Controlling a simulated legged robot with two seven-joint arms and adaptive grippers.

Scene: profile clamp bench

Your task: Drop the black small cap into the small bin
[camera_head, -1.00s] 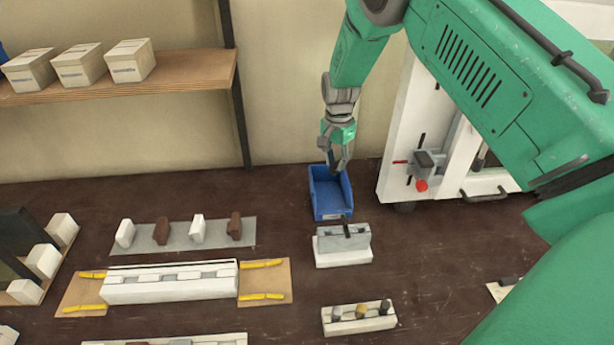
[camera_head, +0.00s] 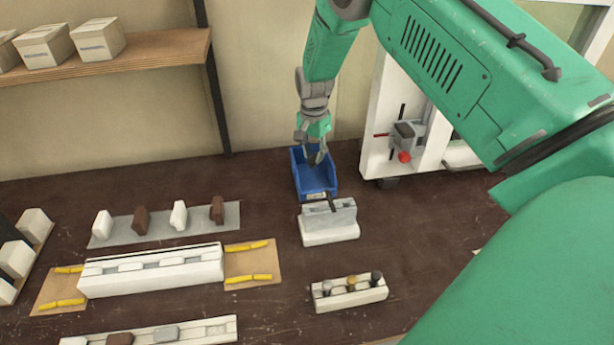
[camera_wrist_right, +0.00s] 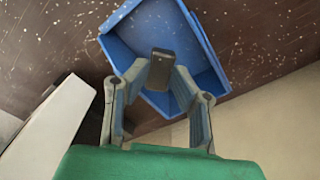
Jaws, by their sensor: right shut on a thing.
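The small bin is a blue open-topped bin (camera_head: 315,182) on the dark table, below my right gripper. It also shows in the right wrist view (camera_wrist_right: 205,45), behind the fingertips. My right gripper (camera_head: 318,152) points down at the bin's back part. In the right wrist view, my right gripper (camera_wrist_right: 162,72) is shut on the black small cap (camera_wrist_right: 161,68), a dark rounded block between the fingertips. The cap appears over the bin's inside; its exact height above the floor of the bin I cannot tell. In the head view the cap is not clearly visible. My left gripper is not in view.
A grey and white clamp block (camera_head: 329,222) stands just in front of the bin. A white holder with several pegs (camera_head: 349,292) is nearer. A white panel with a red knob (camera_head: 404,157) stands right of the bin. Bare table lies right of the clamp block.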

